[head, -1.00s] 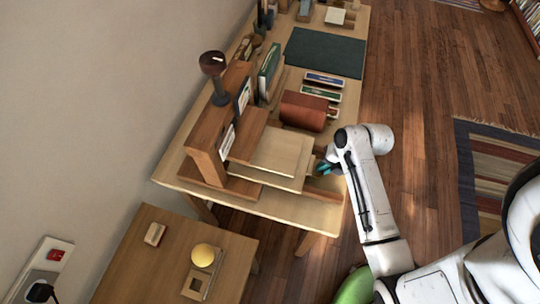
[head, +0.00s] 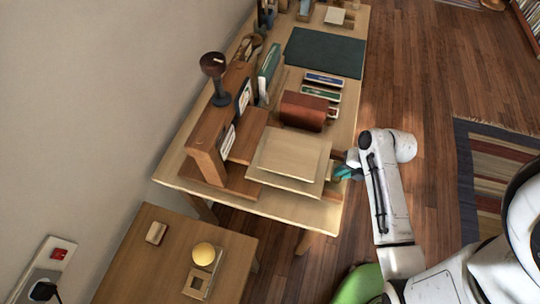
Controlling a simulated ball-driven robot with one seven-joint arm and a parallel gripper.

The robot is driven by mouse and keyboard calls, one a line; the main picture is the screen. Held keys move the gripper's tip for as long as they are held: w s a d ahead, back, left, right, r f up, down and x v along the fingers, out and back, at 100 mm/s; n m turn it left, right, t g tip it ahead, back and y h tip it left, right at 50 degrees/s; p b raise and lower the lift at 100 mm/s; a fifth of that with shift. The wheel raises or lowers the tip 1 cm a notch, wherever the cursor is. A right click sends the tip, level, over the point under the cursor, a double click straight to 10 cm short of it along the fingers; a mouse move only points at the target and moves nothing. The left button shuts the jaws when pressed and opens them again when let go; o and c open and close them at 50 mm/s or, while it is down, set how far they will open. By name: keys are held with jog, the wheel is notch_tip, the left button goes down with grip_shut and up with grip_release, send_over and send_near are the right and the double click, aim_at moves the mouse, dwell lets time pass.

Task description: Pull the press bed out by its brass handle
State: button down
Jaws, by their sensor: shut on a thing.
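The press bed (head: 256,174) is a pale wooden board with a smaller pale board on top. It sticks out to the right from the dark brown wooden press frame (head: 212,142) on the table. My gripper (head: 344,172) is at the right end of the bed, shut on its handle. The brass handle itself is hidden by the fingers and too small to make out. My white arm reaches in from the lower right.
A brown roll-shaped block (head: 304,110) stands just behind the bed. A lower side table (head: 170,262) is in front.

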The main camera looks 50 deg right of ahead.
jog(key=shift+s+d+f, duration=0.1)
jog(key=shift+s+d, duration=0.2)
jog(key=shift+s, duration=0.55)
jog(key=shift+s+d, duration=0.25)
jog(key=shift+s, duration=0.55)
jog(key=c, duration=1.4)
grip_release()
jog(key=shift+o, duration=0.2)
notch_tip(320, 180, up, 8)
jog(key=p, duration=0.4)
jog(key=shift+w, duration=0.1)
